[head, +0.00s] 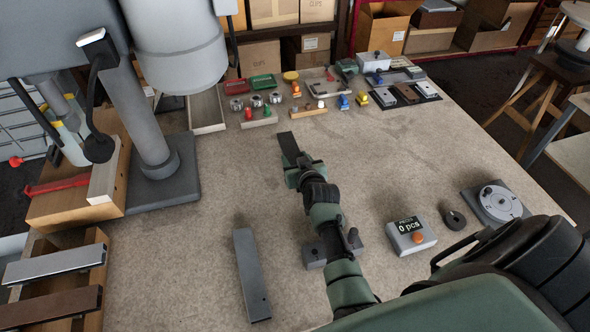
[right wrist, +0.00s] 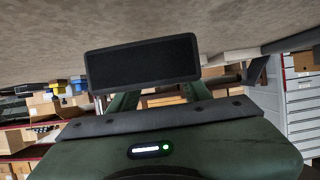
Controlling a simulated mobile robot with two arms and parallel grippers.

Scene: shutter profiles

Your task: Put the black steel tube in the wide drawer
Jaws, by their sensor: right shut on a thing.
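My right gripper (head: 298,176) is shut on a dark flat-ended piece, which looks like the black steel tube (head: 289,146). The tube sticks out past the fingers, over the middle of the worktable. In the right wrist view the tube (right wrist: 143,62) shows as a black rectangle between the green fingers (right wrist: 160,101). I cannot tell how high it is above the table. No open wide drawer can be made out; a grey drawer cabinet (right wrist: 300,110) shows at the right of the right wrist view. My left gripper is not in view.
A grey profile (head: 251,275) lies on the worktable (head: 240,190). A wooden rack (head: 98,240) at lower left bears a grey profile (head: 54,265) and a brown one (head: 50,308). A counter box (head: 410,233) stands right of my arm. A machine column (head: 143,125) stands at left.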

